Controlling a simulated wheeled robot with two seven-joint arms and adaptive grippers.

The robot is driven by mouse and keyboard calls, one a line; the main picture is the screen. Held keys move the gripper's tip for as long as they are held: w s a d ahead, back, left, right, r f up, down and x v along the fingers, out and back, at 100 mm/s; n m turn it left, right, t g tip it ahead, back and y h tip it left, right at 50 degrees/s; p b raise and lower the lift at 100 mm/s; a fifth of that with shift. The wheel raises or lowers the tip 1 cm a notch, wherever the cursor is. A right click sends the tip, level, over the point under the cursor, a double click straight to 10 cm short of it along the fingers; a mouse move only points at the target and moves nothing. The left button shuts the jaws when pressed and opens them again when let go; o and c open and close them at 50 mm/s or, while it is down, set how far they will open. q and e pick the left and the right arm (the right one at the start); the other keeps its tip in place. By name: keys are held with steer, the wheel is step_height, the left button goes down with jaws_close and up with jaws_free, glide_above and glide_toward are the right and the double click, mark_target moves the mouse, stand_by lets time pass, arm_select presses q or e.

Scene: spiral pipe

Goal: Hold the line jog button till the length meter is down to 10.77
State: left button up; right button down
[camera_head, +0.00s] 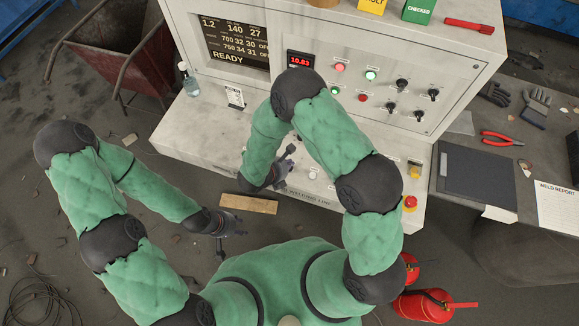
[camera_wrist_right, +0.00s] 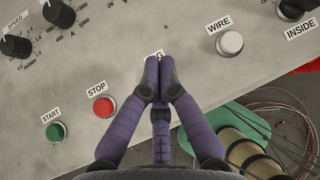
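The length meter (camera_head: 299,60) is a small display with red digits that read 10.83, on the upright panel of the grey control console (camera_head: 222,125). My right gripper (camera_head: 287,158) is over the console's sloping desk. In the right wrist view its purple fingers (camera_wrist_right: 158,70) are shut, tips together, over a label of which only a final "G" shows. Any button beneath them is hidden, so contact cannot be seen. Green START (camera_wrist_right: 56,131), red STOP (camera_wrist_right: 104,106) and white WIRE (camera_wrist_right: 229,43) buttons show around them. My left gripper (camera_head: 230,223) hangs in front of the console, apart from it.
A red emergency button (camera_head: 410,203) sits at the desk's right end. A spray bottle (camera_head: 187,79) stands on its left. Red fire extinguishers (camera_head: 424,305) stand at the lower right. A wooden block (camera_head: 249,204) lies near my left gripper. The right table (camera_head: 478,176) holds tools and papers.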

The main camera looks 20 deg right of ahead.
stand_by(0.8)
steer(key=shift+f+b, duration=0.45)
steer(key=shift+b, duration=0.15)
steer(key=shift+f+b, duration=0.3)
steer(key=shift+b, duration=0.1)
stand_by(6.2)
